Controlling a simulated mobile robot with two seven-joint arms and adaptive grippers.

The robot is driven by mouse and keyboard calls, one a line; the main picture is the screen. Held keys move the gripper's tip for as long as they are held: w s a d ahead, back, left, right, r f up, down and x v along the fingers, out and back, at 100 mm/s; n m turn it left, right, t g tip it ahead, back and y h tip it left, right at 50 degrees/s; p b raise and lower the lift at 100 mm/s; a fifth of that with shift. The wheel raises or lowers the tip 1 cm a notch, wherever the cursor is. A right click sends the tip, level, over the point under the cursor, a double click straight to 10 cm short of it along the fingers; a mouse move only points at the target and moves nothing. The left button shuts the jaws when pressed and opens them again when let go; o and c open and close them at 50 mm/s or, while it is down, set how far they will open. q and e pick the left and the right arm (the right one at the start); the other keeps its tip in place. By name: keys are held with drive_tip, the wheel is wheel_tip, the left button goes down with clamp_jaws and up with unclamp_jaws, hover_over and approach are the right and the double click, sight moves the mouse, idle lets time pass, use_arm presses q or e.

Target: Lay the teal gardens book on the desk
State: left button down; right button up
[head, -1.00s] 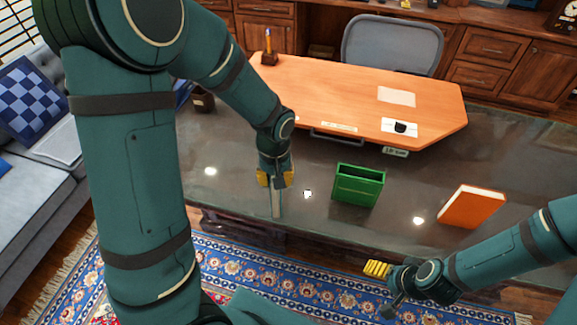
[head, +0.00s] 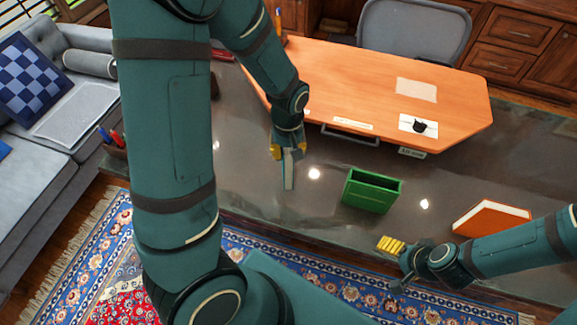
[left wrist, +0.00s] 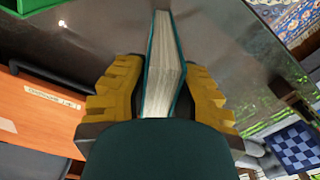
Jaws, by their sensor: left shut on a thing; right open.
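My left gripper (head: 288,152) is shut on the teal book (left wrist: 163,62). In the left wrist view its yellow fingers (left wrist: 160,95) press on both covers, and the pale page edges face the camera. In the head view the book (head: 289,172) hangs upright and narrow below the fingers, over the dark glossy desk top (head: 245,185). I cannot tell whether its lower edge touches the surface. Its title is not visible. My right gripper (head: 391,245) is open and empty near the desk's front edge.
A green open-topped holder (head: 372,190) stands right of the book. An orange book (head: 491,217) lies farther right, by my right arm. The raised orange wooden top (head: 350,85) holds papers and a small black object (head: 419,126). Clear dark surface lies left of the holder.

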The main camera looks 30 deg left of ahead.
use_arm(q)
drive_tip(key=shift+w+f+b, duration=0.1)
drive_tip(key=shift+f+b, duration=0.25)
drive_tip(key=shift+f, duration=2.45)
drive_tip(key=shift+f, duration=0.2)
drive_tip(key=c, duration=0.9)
unclamp_jaws()
drive_tip(key=shift+r, duration=0.15)
